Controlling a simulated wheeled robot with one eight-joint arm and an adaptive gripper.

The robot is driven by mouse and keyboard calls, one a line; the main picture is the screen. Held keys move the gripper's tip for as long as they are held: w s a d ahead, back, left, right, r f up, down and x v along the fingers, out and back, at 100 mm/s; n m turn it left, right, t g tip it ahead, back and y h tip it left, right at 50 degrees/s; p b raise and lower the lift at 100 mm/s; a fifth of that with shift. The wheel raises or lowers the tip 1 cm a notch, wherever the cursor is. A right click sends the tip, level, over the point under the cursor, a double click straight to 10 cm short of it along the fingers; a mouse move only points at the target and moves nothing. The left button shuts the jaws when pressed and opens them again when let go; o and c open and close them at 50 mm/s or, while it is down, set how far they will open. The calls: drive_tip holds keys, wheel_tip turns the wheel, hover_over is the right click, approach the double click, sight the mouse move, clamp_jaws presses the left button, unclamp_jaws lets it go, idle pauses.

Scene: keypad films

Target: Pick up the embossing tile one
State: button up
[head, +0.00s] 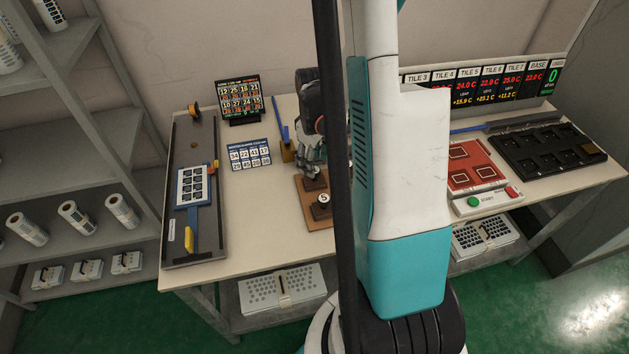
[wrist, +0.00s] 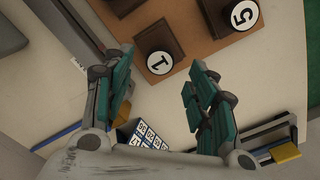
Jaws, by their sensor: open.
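The embossing tile one is a dark brown block with a white round face marked 1 (wrist: 159,62), on a brown wooden board (wrist: 200,38) in the wrist view. My gripper (wrist: 160,66) is open, its teal-padded fingers on either side of the tile in the picture, with nothing held. I cannot tell how far above the tile the fingertips are. In the head view my gripper (head: 312,160) is over the far part of the board (head: 318,220); the 1 face is not readable there.
A similar block marked 5 (wrist: 242,14) stands on the same board, close to tile one; another dark block (wrist: 122,6) is at the upper edge. A blue-and-white number card (head: 249,154) lies left of the board. A long dark tray (head: 181,250) lies farther left.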

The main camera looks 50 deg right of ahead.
wheel_tip(320, 180, down, 5)
drive_tip(key=shift+s+f+b, duration=0.1)
drive_tip(key=shift+s+b, duration=0.05)
drive_tip(key=shift+b, duration=0.95)
clamp_jaws()
